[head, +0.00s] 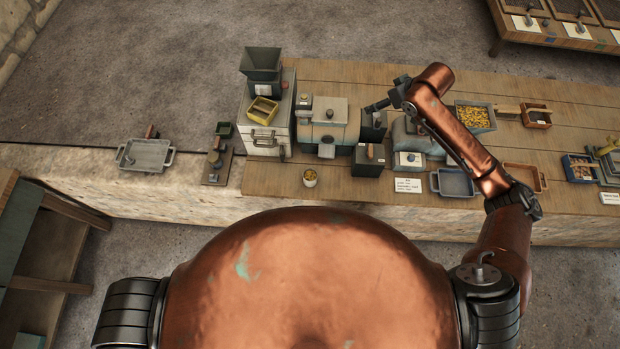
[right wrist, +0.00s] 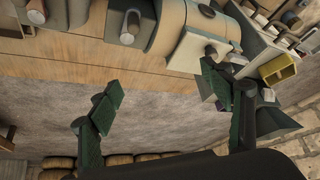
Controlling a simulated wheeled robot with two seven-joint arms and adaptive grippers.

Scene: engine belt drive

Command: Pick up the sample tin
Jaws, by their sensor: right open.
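My left gripper is not in view.
The beige and teal machine (head: 329,122) and a pale cabinet (head: 268,134) with a yellow tray (head: 263,110) stand behind the tin. A dark box (head: 368,160) is to its right. A blue-grey tray (head: 455,182) lies farther right. The bench around the tin is clear.

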